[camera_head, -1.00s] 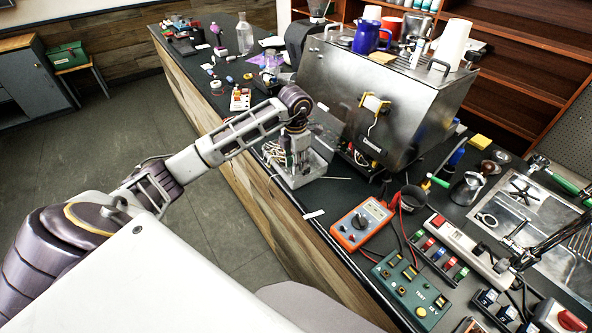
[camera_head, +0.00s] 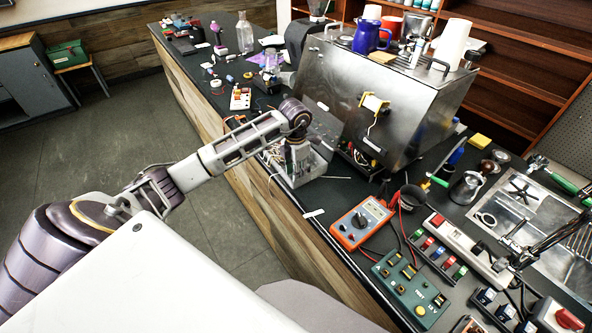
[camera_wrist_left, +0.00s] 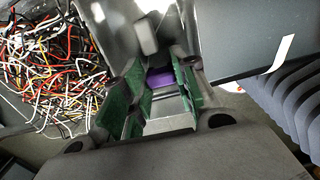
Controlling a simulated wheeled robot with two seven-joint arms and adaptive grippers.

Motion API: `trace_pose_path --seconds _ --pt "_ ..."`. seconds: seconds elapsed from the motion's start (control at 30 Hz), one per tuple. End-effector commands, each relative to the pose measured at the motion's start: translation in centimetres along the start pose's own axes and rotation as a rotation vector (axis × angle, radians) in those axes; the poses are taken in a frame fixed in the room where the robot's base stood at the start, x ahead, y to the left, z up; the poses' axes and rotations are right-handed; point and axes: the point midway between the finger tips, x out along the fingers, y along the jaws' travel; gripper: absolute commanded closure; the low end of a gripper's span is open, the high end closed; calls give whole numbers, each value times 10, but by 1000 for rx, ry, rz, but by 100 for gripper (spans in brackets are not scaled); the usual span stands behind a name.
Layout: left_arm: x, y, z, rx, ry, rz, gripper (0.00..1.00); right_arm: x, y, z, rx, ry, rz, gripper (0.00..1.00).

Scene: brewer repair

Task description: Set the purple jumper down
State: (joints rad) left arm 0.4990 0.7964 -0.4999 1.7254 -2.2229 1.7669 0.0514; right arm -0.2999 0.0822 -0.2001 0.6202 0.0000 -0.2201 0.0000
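My left gripper (camera_wrist_left: 160,92) has green-padded fingers. In the left wrist view a purple piece, the purple jumper (camera_wrist_left: 160,78), spans the gap between the fingertips, and the fingers appear closed on its sides. Most of the jumper is hidden by the fingers. In the head view the left gripper (camera_head: 298,165) points down over an open metal box of wires at the bench's front edge, and its tips and the jumper cannot be made out there. My right gripper is in neither view.
A tangle of coloured wires (camera_wrist_left: 50,65) lies beside the left gripper. The large steel brewer (camera_head: 345,90) stands just behind it. An orange meter (camera_head: 362,222) and a green test box (camera_head: 410,290) sit to the right.

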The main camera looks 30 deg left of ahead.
Motion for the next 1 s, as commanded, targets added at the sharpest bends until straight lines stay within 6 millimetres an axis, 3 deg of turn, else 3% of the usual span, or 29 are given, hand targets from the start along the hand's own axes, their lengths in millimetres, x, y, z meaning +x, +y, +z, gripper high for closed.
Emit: trace_pose_path --seconds 0.57,1.0 --pt "-5 0 0 0 0 0 65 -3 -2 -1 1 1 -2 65" --pt "-55 0 1 0 -2 2 65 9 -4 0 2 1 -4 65"
